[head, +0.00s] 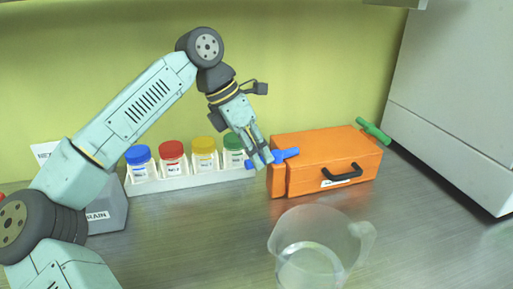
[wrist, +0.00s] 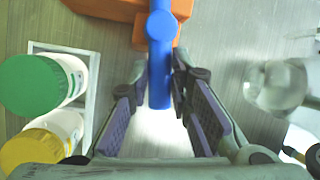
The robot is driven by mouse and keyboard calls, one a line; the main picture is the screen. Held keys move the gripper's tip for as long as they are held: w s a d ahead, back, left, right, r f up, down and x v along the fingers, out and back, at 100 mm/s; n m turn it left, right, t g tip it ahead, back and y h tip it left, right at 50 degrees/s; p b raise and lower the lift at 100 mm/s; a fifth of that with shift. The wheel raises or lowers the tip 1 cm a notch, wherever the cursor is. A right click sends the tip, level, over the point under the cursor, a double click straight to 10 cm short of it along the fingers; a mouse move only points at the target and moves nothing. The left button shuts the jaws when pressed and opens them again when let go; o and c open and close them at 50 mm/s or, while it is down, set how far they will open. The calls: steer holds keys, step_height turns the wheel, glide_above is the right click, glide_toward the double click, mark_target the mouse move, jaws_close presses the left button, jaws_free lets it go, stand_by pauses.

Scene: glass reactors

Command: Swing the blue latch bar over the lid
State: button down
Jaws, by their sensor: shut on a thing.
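The orange case (head: 325,155) stands on the bench with its lid closed and a black handle (head: 342,173) on its front. The blue latch bar (head: 286,155) is at the case's left end and sticks out to the left, away from the lid. My gripper (head: 260,161) reaches down to the bar's outer part. In the wrist view, the blue bar (wrist: 160,50) runs between the fingertips of my gripper (wrist: 159,82), which are shut on it. Its pivot end sits on an orange part of the case (wrist: 107,8). A green bar (head: 373,131) is at the case's right end.
A white rack (head: 190,182) with jars capped blue, red, yellow and green stands left of the case, close to my gripper. A clear jug (head: 312,250) stands in front. A large grey cabinet (head: 455,100) is at right. Bench is clear between jug and rack.

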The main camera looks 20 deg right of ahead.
steer(key=shift+w+m+g+p, duration=0.45)
steer(key=shift+m+g, duration=0.05)
steer(key=shift+m, duration=0.6)
steer(key=c, duration=1.5)
jaws_free()
steer(key=shift+o, duration=0.2)
steer(key=w+a+r, duration=0.2)
steer(key=w+a, duration=0.1)
steer(key=a, duration=0.3)
steer(key=w+a+r, duration=0.2)
steer(key=w+a, duration=0.1)
steer(key=a, duration=0.3)
steer(key=shift+w+a+r, duration=0.15)
steer(key=shift+a+r, duration=0.15)
steer(key=shift+a, duration=0.05)
